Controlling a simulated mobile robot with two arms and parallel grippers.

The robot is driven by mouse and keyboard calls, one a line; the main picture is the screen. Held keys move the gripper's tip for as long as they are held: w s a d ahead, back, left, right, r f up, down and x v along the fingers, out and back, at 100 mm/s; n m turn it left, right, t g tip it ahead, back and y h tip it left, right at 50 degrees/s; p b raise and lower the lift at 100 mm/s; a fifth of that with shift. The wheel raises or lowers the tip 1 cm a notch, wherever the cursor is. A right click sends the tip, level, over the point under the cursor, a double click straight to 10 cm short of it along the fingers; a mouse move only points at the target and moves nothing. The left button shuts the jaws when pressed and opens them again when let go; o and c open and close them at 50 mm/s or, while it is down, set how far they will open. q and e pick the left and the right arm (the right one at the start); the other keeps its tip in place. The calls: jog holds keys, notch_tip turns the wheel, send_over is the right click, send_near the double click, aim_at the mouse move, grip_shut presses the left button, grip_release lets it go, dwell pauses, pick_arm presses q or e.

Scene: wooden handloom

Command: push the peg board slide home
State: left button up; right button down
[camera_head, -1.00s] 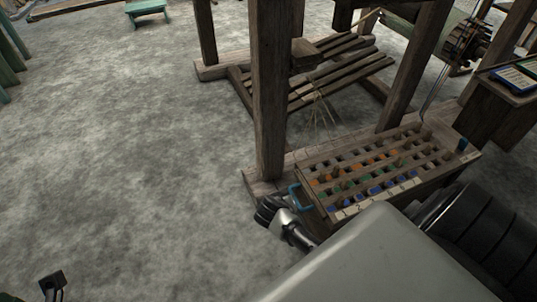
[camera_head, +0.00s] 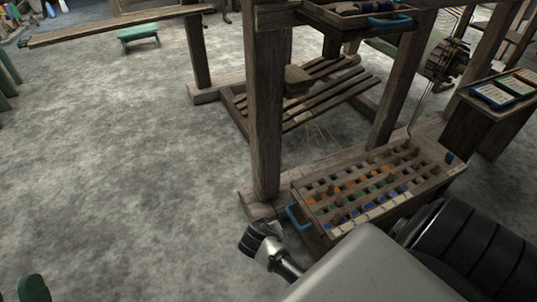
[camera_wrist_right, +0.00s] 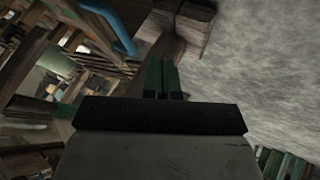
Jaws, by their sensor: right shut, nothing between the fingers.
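The peg board (camera_head: 372,185) is a wooden tray with rows of holes and coloured pegs, low beside the loom's post. A blue handle (camera_head: 294,217) sticks out at its left end. How far the slide stands out cannot be told. My right gripper (camera_head: 250,240) is left of and below the handle in the head picture, apart from it and empty. In the right wrist view its green fingers (camera_wrist_right: 162,78) are together, and a blue handle (camera_wrist_right: 110,25) shows at upper left. My left gripper cannot be made out.
The loom's front post (camera_head: 266,110) stands just behind the handle. A side stand with coloured cards (camera_head: 505,88) is at right. A second tray with a blue handle (camera_head: 388,20) is higher up. A green thing (camera_head: 34,289) shows at lower left. Open concrete floor lies left.

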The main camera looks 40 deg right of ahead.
pick_arm(q)
jog(key=shift+w+a+f+g+y+p, duration=0.1)
jog(key=shift+w+f+g+y+p, duration=0.2)
jog(key=shift+f+g, duration=0.55)
jog(key=shift+w+f+g+y+p, duration=0.3)
jog(key=shift+w+f+g, duration=0.1)
jog(key=shift+f+g, duration=0.45)
jog(key=shift+w+a+f+g+y+p, duration=0.1)
jog(key=shift+w+f+g+y+p, duration=0.2)
jog(key=shift+f+g, duration=0.55)
pick_arm(e)
jog(key=shift+v, duration=1.95)
